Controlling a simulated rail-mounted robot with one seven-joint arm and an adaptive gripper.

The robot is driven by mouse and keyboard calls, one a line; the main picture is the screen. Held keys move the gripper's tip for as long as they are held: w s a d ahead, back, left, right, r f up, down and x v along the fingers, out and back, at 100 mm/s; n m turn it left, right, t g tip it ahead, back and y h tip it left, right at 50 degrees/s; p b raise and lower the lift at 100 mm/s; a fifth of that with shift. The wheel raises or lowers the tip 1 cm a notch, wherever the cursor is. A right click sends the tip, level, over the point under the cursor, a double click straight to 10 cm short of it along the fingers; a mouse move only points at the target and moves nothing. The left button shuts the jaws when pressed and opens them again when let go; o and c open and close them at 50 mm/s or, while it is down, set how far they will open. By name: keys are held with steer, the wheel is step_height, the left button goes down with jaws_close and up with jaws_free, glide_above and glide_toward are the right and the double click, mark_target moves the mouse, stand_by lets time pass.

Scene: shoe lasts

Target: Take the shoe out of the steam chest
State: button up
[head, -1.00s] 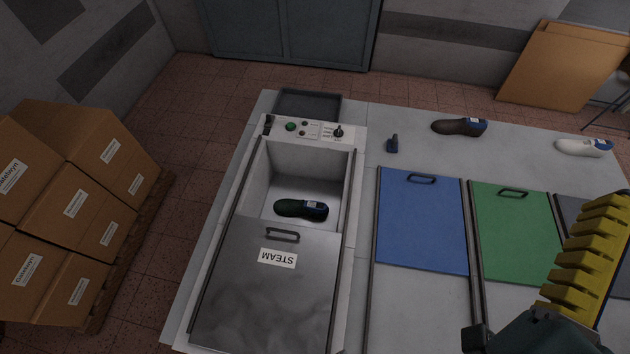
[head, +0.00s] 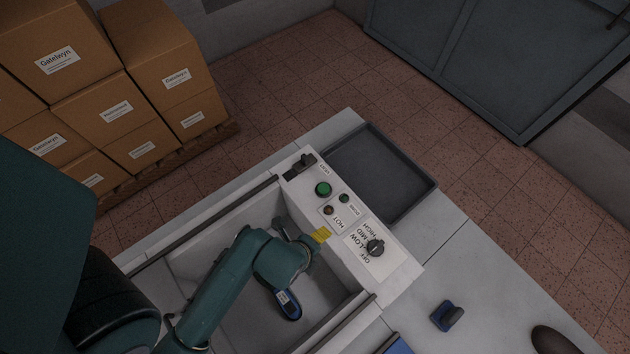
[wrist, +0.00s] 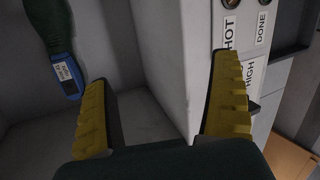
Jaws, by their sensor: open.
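The steam chest (head: 178,250) stands open at the top, and I can see into its pale interior. The shoe lies inside it, largely hidden by my arm in the head view, where its blue end with a white label (head: 290,304) shows. In the wrist view the shoe (wrist: 46,38) is dark green with a blue labelled end, at the upper left, outside the jaws beyond the left finger. My gripper (wrist: 163,78) is open and empty. In the head view my gripper (head: 304,234) is at the chest's control-panel end, apart from the shoe.
The control panel (head: 352,225) with a green button and knob borders the chest close to my gripper. A dark empty tray (head: 375,175) lies beyond it. A small blue-and-dark object (head: 447,315) and a dark shoe (head: 553,341) are on the table. Stacked boxes (head: 110,90) stand upper left.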

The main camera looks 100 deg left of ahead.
steer(key=s+d+f+g+h+b, duration=0.1)
steer(key=s+d+f+h+b, duration=0.1)
steer(key=s+d+f, duration=0.5)
steer(key=m+h, duration=0.2)
glide_above(281, 292)
step_height(281, 292, down, 4)
steer(key=f, duration=0.1)
steer(key=shift+g, duration=0.4)
step_height(281, 292, down, 10)
steer(key=b, duration=0.4)
steer(key=shift+w+r, duration=0.15)
steer(key=shift+r, duration=0.05)
steer(key=f+b, duration=0.1)
steer(key=f, duration=0.3)
steer(key=f+b, duration=0.1)
steer(key=f, duration=0.1)
steer(key=shift+s+d+b, duration=0.15)
steer(key=shift+s+b, duration=0.15)
steer(key=shift+r, duration=0.1)
steer(key=c, duration=1.4)
